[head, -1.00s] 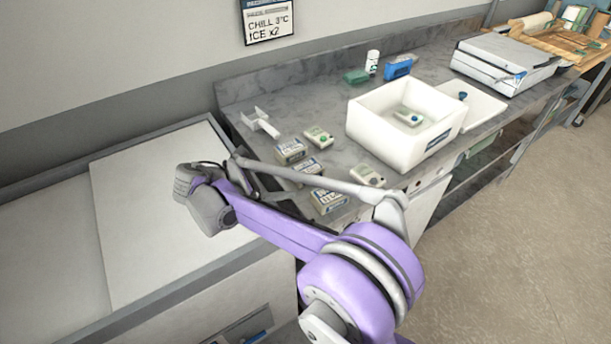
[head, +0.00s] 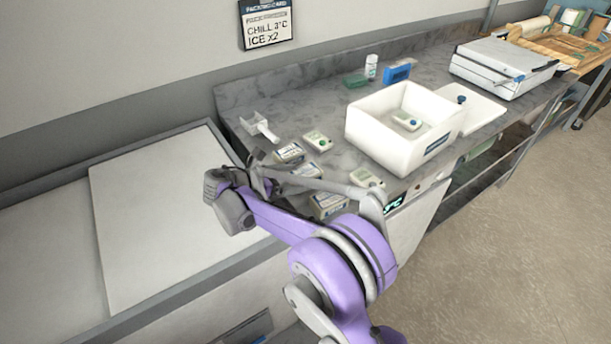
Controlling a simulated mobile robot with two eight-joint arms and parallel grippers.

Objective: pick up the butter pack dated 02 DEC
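Several small butter packs lie on the grey counter left of the white box: a dark-labelled pack (head: 289,152), another (head: 309,170) in front of it, and a third (head: 327,204) nearest, partly hidden by my arm. Packs with a green dot lie behind (head: 317,140) and at right (head: 367,178). The print is too small to tell which is dated 02 DEC. My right gripper (head: 262,172) is at the counter's left end, just left of the dark-labelled packs. Its fingers are too small and dark to tell open from shut. My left gripper is out of view.
The white box (head: 372,139) holds a green-dotted pack (head: 407,122); its lid (head: 480,112) lies at right. A white scoop-like item (head: 260,127) lies behind the packs. A blue item (head: 398,71) and white bottle (head: 371,66) stand at the back. A flat white surface (head: 160,215) is at left.

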